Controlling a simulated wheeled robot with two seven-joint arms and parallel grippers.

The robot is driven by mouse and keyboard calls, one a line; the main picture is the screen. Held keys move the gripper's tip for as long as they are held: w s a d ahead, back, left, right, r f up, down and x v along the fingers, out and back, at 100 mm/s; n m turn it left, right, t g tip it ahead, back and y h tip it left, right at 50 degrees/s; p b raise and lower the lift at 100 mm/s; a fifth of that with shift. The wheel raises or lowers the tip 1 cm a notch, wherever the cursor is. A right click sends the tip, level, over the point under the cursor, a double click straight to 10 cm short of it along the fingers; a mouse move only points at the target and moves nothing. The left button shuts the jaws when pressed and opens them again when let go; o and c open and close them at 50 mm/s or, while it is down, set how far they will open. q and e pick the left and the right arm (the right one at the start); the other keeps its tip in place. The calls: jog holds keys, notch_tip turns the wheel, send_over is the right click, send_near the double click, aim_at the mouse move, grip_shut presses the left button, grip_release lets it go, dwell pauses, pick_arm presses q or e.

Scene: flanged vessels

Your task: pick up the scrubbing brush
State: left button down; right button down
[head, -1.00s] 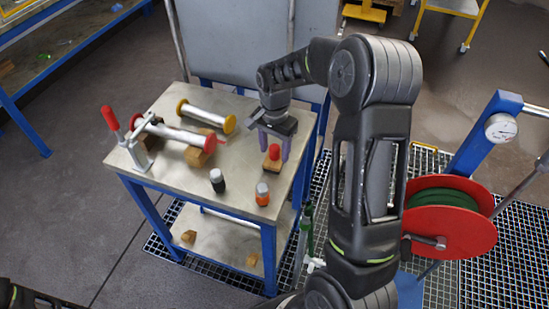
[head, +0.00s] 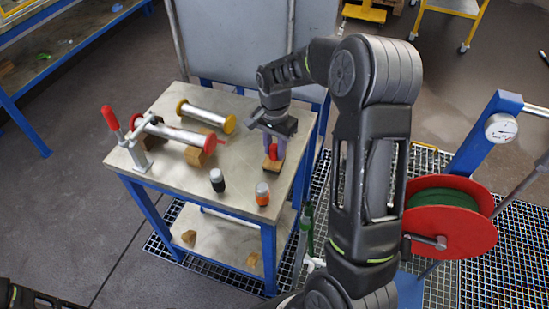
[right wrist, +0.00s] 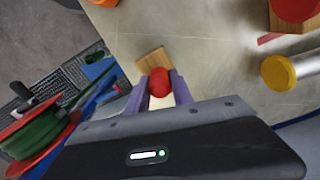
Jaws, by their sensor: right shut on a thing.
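The scrubbing brush (head: 271,167) is a small wooden block with a red knob. It sits at the right side of the metal table top (head: 232,180). My right gripper (head: 274,151) points down over it, with its purple fingers shut on the red knob. In the right wrist view the knob is between the two fingers, and the brush's wooden block (right wrist: 152,60) shows beyond them. The block appears to rest on the table. My left gripper is not in view; only a dark bit of my left arm shows at the lower left corner.
An orange-and-white bottle (head: 262,194) and a black-and-white bottle (head: 217,180) stand near the front edge. A red-flanged vessel (head: 175,133), a yellow-flanged vessel (head: 205,114) and a red-handled clamp (head: 111,119) are at the left. A red hose reel (head: 463,239) stands at the right.

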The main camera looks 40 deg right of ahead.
notch_tip(320, 180, up, 10)
jog(key=shift+r+b, duration=0.1)
jog(key=shift+b, duration=0.55)
dwell(0.4)
jog(key=c, duration=1.6)
grip_release()
grip_shut()
